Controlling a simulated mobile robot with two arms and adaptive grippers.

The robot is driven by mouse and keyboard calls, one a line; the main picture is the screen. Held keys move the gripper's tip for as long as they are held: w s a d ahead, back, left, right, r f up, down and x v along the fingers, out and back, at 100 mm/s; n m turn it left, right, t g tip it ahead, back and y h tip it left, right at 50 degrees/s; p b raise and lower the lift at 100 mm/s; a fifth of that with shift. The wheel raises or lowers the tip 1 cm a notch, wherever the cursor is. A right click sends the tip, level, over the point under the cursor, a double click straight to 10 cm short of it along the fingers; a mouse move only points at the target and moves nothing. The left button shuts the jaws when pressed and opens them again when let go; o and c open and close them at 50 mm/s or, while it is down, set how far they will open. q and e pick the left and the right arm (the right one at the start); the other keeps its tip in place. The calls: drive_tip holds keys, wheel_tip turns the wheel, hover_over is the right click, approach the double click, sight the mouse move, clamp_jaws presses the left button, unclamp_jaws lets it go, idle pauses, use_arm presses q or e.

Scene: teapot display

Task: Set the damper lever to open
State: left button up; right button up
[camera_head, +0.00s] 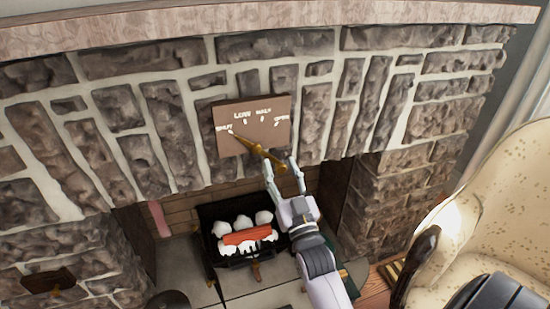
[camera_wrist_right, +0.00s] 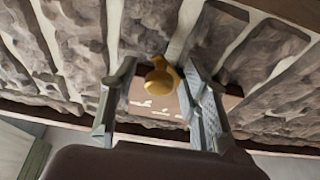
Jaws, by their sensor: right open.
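The brass damper lever (camera_head: 258,148) is mounted on a brown plate (camera_head: 232,143) on the stone chimney front. Its narrow end points up and left, near the "SHUT" label at the plate's left; "OPEN" is at the right. My right gripper (camera_head: 281,162) is open at the lever's lower right, knob end. My left gripper is not in view.
Below is the firebox with a black grate (camera_head: 232,270) holding white lumps and a red block. A stone mantel (camera_head: 250,18) runs above. A cream patterned armchair (camera_head: 505,200) stands at the right. Stone wall surrounds the plate.

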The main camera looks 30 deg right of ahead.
drive_tip(key=shift+w+r, duration=0.1)
drive_tip(key=shift+w, duration=0.1)
drive_tip(key=shift+s, duration=0.1)
drive_tip(key=shift+c, duration=0.3)
drive_tip(key=shift+r, duration=0.1)
clamp_jaws()
idle(0.4)
